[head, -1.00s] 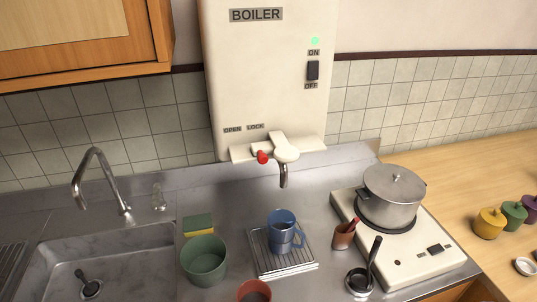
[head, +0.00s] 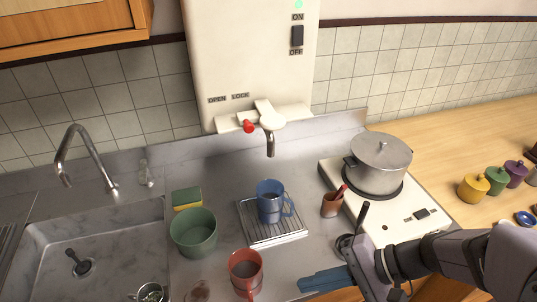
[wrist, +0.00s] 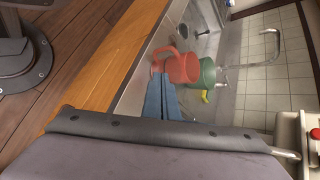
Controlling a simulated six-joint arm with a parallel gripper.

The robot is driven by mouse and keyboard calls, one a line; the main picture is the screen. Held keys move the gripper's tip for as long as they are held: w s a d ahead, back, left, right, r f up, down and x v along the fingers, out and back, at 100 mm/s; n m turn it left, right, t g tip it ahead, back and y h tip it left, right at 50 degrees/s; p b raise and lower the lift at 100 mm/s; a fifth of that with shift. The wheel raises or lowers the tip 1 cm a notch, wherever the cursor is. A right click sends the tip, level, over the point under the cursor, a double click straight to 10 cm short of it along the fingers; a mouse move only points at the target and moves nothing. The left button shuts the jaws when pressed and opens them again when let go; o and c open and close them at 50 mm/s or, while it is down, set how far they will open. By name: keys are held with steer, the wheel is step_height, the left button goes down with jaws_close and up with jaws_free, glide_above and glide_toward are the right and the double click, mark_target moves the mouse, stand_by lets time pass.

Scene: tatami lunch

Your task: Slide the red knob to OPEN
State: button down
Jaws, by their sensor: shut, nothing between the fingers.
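The red knob (head: 249,126) is on the ledge at the bottom of the white boiler (head: 225,60), below and right of the LOCK label (head: 240,96). The OPEN label (head: 217,99) is to the left of it. A spout (head: 270,145) hangs down just right of the knob. My gripper (head: 302,284) is at the front edge of the counter, low and well away from the knob. Its blue fingers are shut and empty. In the wrist view the fingers (wrist: 158,85) point toward the red mug (wrist: 178,66), and a red bit (wrist: 310,138) shows at the right edge.
A blue mug (head: 269,203) stands on a drip tray (head: 272,239) below the spout. A green pot (head: 193,232), a sponge (head: 187,199) and a red mug (head: 245,272) are left. A stove (head: 405,208) with a pot (head: 381,162) and a utensil cup (head: 331,204) are right.

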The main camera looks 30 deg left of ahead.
steer(key=w+a+r+m+t+y, duration=0.1)
steer(key=w+a+r+t+y, duration=0.2)
steer(key=w+a+r+y, duration=0.2)
steer(key=w+a+r+m+t+y, duration=0.2)
steer(key=w+a+r+y, duration=0.3)
steer(key=w+r, duration=0.5)
steer(key=shift+w+r+t+y+b, duration=0.3)
steer(key=shift+w+t+y, duration=0.25)
steer(key=shift+t+y, duration=0.35)
steer(key=shift+a, duration=0.1)
steer(key=p, duration=0.4)
glide_toward(255, 119)
steer(key=s+a, duration=0.2)
steer(key=a, duration=0.1)
steer(key=shift+w+a+r+p, duration=0.35)
steer(key=shift+a+r, duration=0.2)
steer(key=shift+a, duration=0.2)
